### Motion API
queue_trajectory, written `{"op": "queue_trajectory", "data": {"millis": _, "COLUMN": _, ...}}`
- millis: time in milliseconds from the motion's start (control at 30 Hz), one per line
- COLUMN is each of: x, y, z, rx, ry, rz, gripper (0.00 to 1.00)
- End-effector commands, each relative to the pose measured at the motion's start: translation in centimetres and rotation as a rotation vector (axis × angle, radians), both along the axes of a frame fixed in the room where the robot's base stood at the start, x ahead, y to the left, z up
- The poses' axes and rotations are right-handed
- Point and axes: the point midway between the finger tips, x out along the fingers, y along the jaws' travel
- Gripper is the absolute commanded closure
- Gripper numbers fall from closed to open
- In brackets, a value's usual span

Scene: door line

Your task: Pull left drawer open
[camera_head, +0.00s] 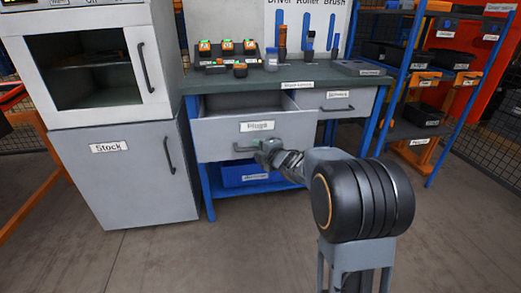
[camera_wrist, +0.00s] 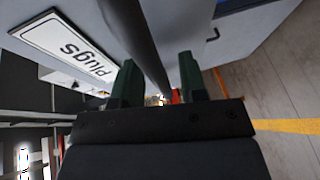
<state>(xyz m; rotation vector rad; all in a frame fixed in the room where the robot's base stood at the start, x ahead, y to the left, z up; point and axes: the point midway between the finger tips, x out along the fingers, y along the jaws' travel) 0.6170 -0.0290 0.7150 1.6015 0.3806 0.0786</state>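The left drawer, with its grey front (camera_head: 215,140) labelled "Plugs", stands pulled out of the workbench in the head view, and its inside shows over the front's top edge. In the wrist view its label (camera_wrist: 68,46) is at upper left. The drawer's dark bar handle (camera_head: 243,149) runs across the lower front. My gripper (camera_head: 265,150) is at the handle's right part. The fingertips' contact is partly hidden.
The right drawer (camera_head: 338,101) is flush with the bench. A green worktop (camera_head: 300,93) carries several tools. A blue bin (camera_head: 240,175) sits on the lower shelf. A grey "Stock" cabinet (camera_head: 125,180) stands close on the left, a shelf rack (camera_head: 425,95) on the right. The front floor is clear.

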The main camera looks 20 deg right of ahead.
Motion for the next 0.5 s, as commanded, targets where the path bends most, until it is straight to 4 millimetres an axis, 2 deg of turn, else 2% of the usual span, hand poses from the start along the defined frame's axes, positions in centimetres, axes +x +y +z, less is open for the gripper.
{"op": "queue_trajectory", "data": {"millis": 133, "x": -0.5, "y": -0.2, "z": 0.2, "rx": 0.000, "ry": 0.000, "rz": 0.000, "gripper": 0.61}}
{"op": "queue_trajectory", "data": {"millis": 233, "x": -1.7, "y": -0.6, "z": 0.6, "rx": 0.000, "ry": 0.000, "rz": -0.002, "gripper": 0.61}}
{"op": "queue_trajectory", "data": {"millis": 500, "x": -6.8, "y": -2.2, "z": 1.7, "rx": 0.000, "ry": -0.001, "rz": -0.003, "gripper": 0.61}}
